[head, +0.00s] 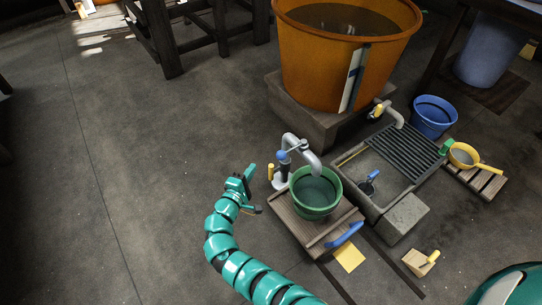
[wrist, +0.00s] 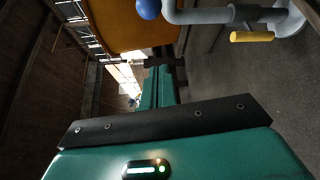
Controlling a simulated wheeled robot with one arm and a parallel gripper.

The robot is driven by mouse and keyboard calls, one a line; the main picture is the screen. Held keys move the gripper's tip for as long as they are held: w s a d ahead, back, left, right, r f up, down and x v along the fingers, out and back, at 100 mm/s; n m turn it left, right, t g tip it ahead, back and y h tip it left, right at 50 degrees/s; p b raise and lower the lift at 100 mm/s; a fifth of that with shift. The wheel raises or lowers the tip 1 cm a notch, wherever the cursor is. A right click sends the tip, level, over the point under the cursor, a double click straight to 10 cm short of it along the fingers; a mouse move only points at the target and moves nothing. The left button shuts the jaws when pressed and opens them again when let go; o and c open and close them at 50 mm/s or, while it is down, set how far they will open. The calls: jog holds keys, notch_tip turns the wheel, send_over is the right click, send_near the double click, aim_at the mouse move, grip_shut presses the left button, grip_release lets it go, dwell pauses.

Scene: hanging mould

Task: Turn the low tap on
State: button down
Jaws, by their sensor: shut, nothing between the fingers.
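A grey tap (head: 300,150) stands on a wooden platform, its spout curving over a green bucket (head: 316,192). It has a blue knob (head: 282,155) and, lower on its left side, a yellow handle (head: 270,172). My gripper (head: 251,171) is shut and empty, just left of the yellow handle and apart from it. In the wrist view, the shut fingers (wrist: 158,75) point away from me. The blue knob (wrist: 148,9), grey pipe (wrist: 200,15) and yellow handle (wrist: 252,37) show at the top and upper right. The green bucket holds dark contents.
An orange vat (head: 345,70) stands on a block behind. A second grey tap (head: 392,115) with a yellow handle sits by a grated stone basin (head: 372,205). A blue bucket (head: 432,117) and a yellow pan (head: 463,155) are at right. The floor left of my arm is clear.

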aim_at(292, 149)
jog(key=w+d+b, duration=0.3)
jog(key=w+d, duration=0.3)
jog(key=shift+w+d, duration=0.25)
jog(key=shift+d, duration=0.15)
dwell(0.9)
jog(key=shift+d, duration=0.1)
dwell(0.4)
